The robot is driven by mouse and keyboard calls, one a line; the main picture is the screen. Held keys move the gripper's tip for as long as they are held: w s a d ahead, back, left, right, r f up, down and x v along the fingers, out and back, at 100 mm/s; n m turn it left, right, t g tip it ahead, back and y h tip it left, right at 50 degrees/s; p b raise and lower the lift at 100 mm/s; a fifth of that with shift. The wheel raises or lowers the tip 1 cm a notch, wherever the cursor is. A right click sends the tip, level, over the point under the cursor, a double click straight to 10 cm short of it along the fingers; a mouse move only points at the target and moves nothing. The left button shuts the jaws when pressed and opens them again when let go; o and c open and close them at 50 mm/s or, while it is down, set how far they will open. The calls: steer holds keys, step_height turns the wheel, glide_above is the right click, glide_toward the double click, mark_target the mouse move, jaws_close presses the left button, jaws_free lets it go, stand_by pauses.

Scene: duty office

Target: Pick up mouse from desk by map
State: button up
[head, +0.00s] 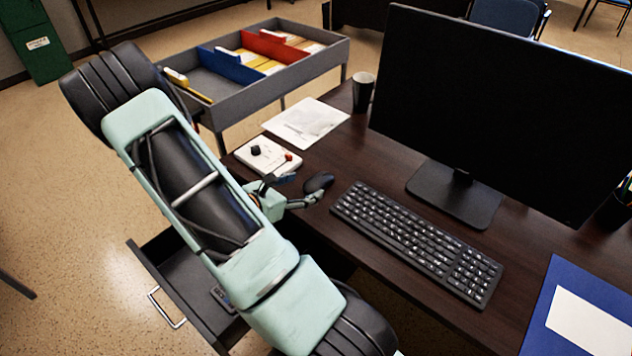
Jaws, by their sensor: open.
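The black mouse (319,182) lies on the dark brown desk (385,160), left of the keyboard. A white sheet with a faint grey drawing, perhaps the map (308,121), lies farther back on the desk. My gripper (301,188) is open at the desk's left front edge, close to the mouse on its left and near side. One finger points toward the mouse's near side. I cannot tell whether it touches the mouse. My arm covers part of the desk edge.
A white control box (268,156) with knobs stands just behind my gripper. A black keyboard (418,240) is to the right, before a large monitor (500,110). A dark cup (363,92) stands at the back. An open drawer (185,290) juts out below my arm.

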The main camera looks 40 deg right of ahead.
mark_target(321, 178)
steer(key=x, duration=0.9)
steer(key=shift+w+d, duration=0.1)
steer(key=shift+d, duration=0.05)
steer(key=shift+c, duration=0.2)
steer(key=c, duration=1.3)
